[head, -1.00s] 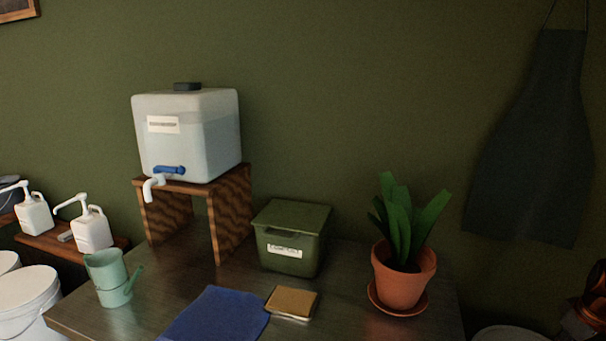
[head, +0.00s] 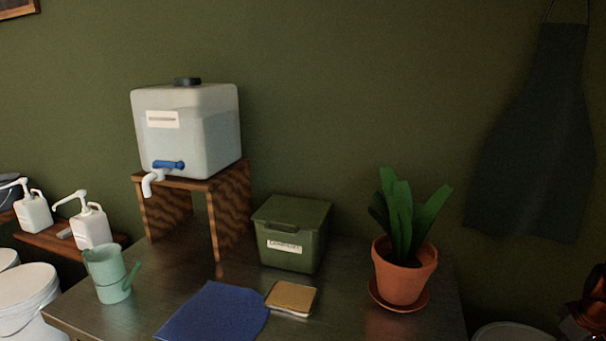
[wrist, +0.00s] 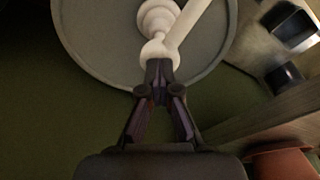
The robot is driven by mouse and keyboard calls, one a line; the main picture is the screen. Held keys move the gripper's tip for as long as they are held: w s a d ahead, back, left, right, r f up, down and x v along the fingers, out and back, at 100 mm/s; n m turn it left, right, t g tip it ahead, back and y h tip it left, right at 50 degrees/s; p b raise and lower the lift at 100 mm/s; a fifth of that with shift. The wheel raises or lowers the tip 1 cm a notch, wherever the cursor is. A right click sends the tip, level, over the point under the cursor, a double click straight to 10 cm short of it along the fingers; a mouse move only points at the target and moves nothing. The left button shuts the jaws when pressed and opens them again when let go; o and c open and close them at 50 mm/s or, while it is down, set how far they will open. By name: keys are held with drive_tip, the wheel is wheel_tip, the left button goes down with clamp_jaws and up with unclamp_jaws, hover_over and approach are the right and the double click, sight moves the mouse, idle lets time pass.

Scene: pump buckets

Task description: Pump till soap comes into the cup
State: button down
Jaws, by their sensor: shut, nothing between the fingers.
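In the wrist view, my gripper (wrist: 159,68) is shut and empty. Its fingertips overlap the rounded near end of a white pump (wrist: 158,22); I cannot tell whether they touch it. The pump stands on a round grey lid (wrist: 95,45), and a white arm runs from its head to the upper right. In the head view, a mint-green cup (head: 108,276) with a side handle stands upright at the table's left corner. Its inside is hidden. Two white pump bottles (head: 91,229) (head: 33,214) stand on the wooden shelf behind it.
A water tank (head: 190,135) sits on a wooden stand (head: 231,215). A green bin (head: 291,235), blue cloth (head: 214,315), sponge (head: 291,298) and potted plant (head: 402,280) are on the table. White buckets (head: 25,300) stand at left. A wooden edge (wrist: 265,118) runs beside my gripper.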

drive_tip(key=shift+w+v, duration=0.25)
drive_tip(key=shift+v, duration=0.95)
drive_tip(key=shift+w+v, duration=0.25)
drive_tip(key=shift+v, duration=1)
drive_tip(key=shift+a+r, duration=0.1)
drive_tip(key=shift+r, duration=0.1)
drive_tip(key=p+v, duration=0.1)
drive_tip(key=v, duration=0.1)
drive_tip(key=w+v, duration=0.1)
drive_tip(key=v, duration=0.2)
drive_tip(key=shift+a+r+p, duration=0.15)
drive_tip(key=shift+r+p, duration=0.2)
drive_tip(key=shift+r, duration=0.1)
